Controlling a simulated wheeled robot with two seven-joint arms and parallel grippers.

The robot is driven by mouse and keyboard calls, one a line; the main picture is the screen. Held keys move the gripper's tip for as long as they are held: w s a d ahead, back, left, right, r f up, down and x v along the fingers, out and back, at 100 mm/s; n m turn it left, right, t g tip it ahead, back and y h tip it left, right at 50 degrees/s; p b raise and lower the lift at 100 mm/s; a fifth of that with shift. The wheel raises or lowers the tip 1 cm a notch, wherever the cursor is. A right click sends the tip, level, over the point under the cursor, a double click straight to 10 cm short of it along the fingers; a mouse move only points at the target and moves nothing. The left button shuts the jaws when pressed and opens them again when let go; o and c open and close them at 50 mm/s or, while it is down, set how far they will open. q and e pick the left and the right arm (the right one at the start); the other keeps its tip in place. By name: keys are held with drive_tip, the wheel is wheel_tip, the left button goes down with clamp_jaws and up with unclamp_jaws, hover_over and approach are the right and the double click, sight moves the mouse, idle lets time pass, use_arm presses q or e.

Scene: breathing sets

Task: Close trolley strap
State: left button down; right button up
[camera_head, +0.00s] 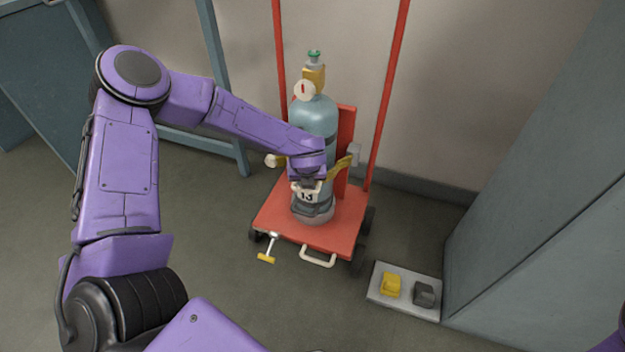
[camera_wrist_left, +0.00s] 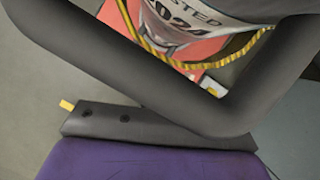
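A grey-blue gas cylinder (camera_head: 316,117) stands upright on a red trolley (camera_head: 338,226). A yellow strap part (camera_head: 343,162) with a grey end piece (camera_head: 354,151) sticks out at the cylinder's right. A pale fitting (camera_head: 272,160) shows at its left. My left gripper (camera_head: 307,187) is in front of the cylinder, at about strap height, and covers its middle. My right gripper is out of view.
The trolley has red uprights (camera_head: 391,90), a yellow-ended lever (camera_head: 266,257) and a pale front handle (camera_head: 318,260). A grey floor plate (camera_head: 404,276) holds a yellow and a dark block at right. A grey cabinet (camera_head: 560,210) stands beyond. Floor in front is clear.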

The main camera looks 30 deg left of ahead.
use_arm(q)
drive_tip(key=shift+w+a, duration=0.1)
drive_tip(key=shift+a, duration=0.15)
idle(0.4)
